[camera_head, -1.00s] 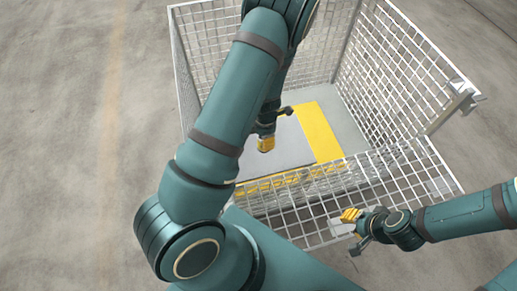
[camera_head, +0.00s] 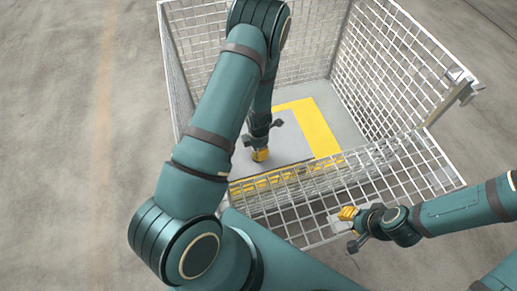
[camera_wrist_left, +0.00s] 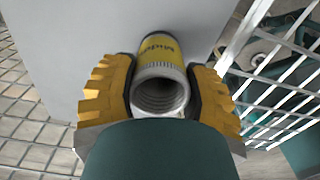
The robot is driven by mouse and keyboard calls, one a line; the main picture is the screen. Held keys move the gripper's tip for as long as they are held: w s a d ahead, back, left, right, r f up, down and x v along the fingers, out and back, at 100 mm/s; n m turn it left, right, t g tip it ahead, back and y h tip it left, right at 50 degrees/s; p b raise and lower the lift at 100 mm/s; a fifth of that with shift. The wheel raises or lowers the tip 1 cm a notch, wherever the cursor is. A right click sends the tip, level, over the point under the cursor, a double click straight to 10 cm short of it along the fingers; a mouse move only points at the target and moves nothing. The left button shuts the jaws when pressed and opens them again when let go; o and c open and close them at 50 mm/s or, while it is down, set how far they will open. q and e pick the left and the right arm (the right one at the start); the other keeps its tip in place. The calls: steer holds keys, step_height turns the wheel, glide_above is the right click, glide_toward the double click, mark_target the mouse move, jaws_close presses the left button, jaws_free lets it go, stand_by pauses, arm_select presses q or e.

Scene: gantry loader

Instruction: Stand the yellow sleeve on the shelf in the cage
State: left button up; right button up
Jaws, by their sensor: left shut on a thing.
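The yellow sleeve (camera_wrist_left: 160,46) shows in the left wrist view, with dark lettering and a ribbed grey threaded end facing the camera. My left gripper (camera_wrist_left: 163,98) has its yellow fingers shut on both sides of it. In the head view my left gripper (camera_head: 261,155) points down inside the cage (camera_head: 400,92), above the grey shelf (camera_head: 288,145) with its yellow border; the sleeve cannot be made out there. I cannot tell whether the sleeve touches the shelf. My right gripper (camera_head: 347,213) is at the cage's near mesh side; its opening is unclear.
The cage has tall mesh walls at the left, back and right. Its near mesh side (camera_head: 300,205) is lower. A latch-like bracket (camera_head: 463,90) sticks out at the right corner. Bare concrete floor (camera_head: 60,150) lies around it.

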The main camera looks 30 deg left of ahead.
arm_select(q)
steer(key=o, duration=1.3)
steer(key=shift+f, duration=0.1)
step_height(320, 180, up, 11)
steer(key=p, duration=0.4)
steer(key=s+d+m+h, duration=0.1)
steer(key=s+d+m, duration=0.2)
steer(key=d+m, duration=0.3)
steer(key=s+d+r+m+t+h, duration=0.1)
steer(key=s+d+m, duration=0.2)
steer(key=m, duration=0.9)
steer(key=s+d+m+h, duration=0.1)
steer(key=s+d+m, duration=0.3)
steer(key=d+m, duration=0.4)
steer(key=shift+d+r+m+t+h, duration=0.2)
steer(key=shift+d+m+t+h, duration=0.15)
steer(key=shift+m, duration=0.35)
